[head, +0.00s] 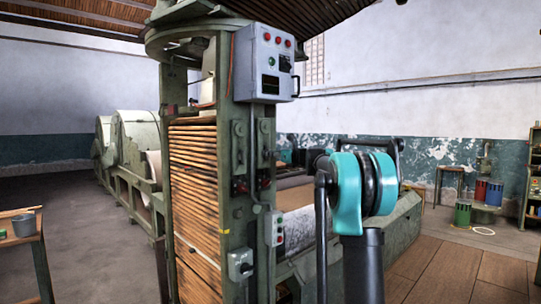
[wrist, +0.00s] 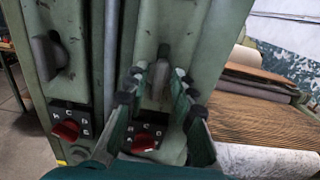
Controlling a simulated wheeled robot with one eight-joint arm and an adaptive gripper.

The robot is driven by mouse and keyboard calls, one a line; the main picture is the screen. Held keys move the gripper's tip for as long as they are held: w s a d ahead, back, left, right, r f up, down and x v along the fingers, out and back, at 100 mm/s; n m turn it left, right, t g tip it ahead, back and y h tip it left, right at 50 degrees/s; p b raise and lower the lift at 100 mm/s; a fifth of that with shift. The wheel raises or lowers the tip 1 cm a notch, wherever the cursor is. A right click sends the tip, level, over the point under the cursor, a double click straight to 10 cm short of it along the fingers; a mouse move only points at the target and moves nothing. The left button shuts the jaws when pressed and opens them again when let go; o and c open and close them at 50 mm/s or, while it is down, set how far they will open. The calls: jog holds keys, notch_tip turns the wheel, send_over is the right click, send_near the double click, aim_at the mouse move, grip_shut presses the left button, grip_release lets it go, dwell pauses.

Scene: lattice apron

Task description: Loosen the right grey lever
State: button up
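The right grey lever (wrist: 161,62) stands upright on a green machine column in the wrist view, above a black plate with a red knob (wrist: 146,141). My gripper (wrist: 160,80) is open, with one finger on each side of this lever's lower part. I cannot tell whether either fingertip touches it. The left grey lever (wrist: 56,52) is on the neighbouring green panel, above a second red knob (wrist: 66,130). In the head view the levers are small on the green column (head: 240,150), and my gripper cannot be made out behind my arm.
A grey control box (head: 264,62) is high on the column, and a smaller switch box (head: 240,264) is low on it. Stacked wooden slats (head: 194,170) are left of the column. A roller (wrist: 265,161) lies to the right in the wrist view. Wooden floor is open at the right.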

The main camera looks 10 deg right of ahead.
grip_shut()
jog(key=shift+n, duration=0.3)
jog(key=n, duration=1)
jog(key=shift+s+a+n, duration=0.1)
jog(key=shift+a+n, duration=0.1)
jog(key=shift+n, duration=0.2)
dwell(0.4)
jog(key=shift+o, duration=1)
grip_release()
jog(key=shift+o, duration=1.4)
jog(key=shift+f+n, duration=0.1)
jog(key=shift+n, duration=0.2)
jog(key=v, duration=1.2)
